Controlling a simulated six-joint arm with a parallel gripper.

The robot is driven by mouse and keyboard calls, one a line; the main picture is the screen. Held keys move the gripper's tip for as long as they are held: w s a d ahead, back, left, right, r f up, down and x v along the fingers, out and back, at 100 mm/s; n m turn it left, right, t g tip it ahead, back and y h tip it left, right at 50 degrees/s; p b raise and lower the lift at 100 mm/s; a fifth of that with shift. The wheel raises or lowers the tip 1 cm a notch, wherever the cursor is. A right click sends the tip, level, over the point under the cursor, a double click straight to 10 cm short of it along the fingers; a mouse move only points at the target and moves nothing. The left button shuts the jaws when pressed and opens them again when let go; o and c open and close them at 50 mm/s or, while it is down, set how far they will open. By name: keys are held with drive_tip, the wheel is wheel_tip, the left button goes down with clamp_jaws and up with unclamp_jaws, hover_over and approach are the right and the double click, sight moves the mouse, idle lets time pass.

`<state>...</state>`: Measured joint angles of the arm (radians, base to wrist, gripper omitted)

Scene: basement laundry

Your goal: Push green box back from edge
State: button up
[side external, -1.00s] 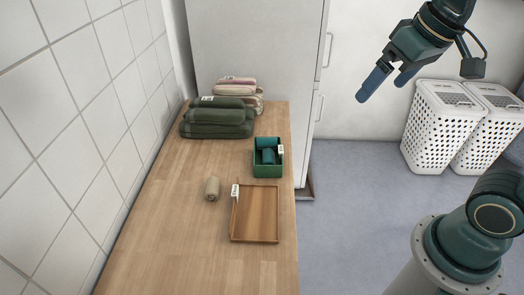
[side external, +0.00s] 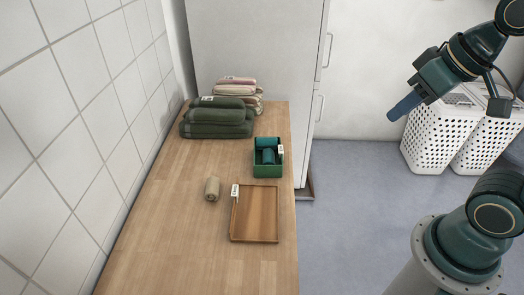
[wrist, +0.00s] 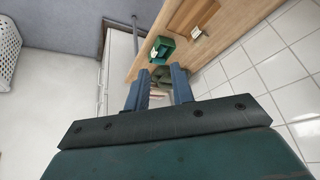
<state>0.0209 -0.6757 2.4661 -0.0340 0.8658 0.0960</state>
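The green box (side external: 268,170) is a small open box with teal rolled items inside and a white tag on its right side. It stands on the wooden counter (side external: 180,240), close to the counter's right edge. In the wrist view the green box (wrist: 162,49) shows beyond the fingertips. My gripper (side external: 392,117) is in the air over the floor, to the right of the counter and apart from the box. In the wrist view my gripper (wrist: 160,72) has two blue fingers spread with a gap between them and nothing held.
A wooden tray (side external: 234,220) lies in front of the box, with a beige roll (side external: 212,189) to its left. Folded green towels (side external: 215,130) and pink ones (side external: 237,88) are stacked behind. A tall white cabinet (side external: 255,50) stands at the back. White baskets (side external: 433,145) stand right.

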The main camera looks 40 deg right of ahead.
drive_tip(key=w+m, duration=0.2)
drive_tip(key=w, duration=0.2)
drive_tip(key=w+f+m+y, duration=0.1)
drive_tip(key=w+m, duration=0.1)
drive_tip(key=w, duration=0.2)
drive_tip(key=w+m, duration=0.2)
drive_tip(key=w, duration=0.2)
drive_tip(key=shift+f, duration=0.15)
clamp_jaws()
drive_tip(key=w+d+f+m+y, duration=0.2)
drive_tip(key=w+f+m, duration=0.45)
drive_tip(key=w, duration=0.25)
drive_tip(key=w+d+f+m+y, duration=0.1)
drive_tip(key=w+d+f+m, duration=0.2)
drive_tip(key=w+f+m, duration=0.5)
drive_tip(key=w+d+f+m+y, duration=0.2)
drive_tip(key=w+f+m, duration=0.3)
drive_tip(key=f, duration=0.6)
drive_tip(key=shift+w+d+t, duration=0.25)
drive_tip(key=shift+d+t, duration=0.15)
drive_tip(key=shift+d, duration=0.25)
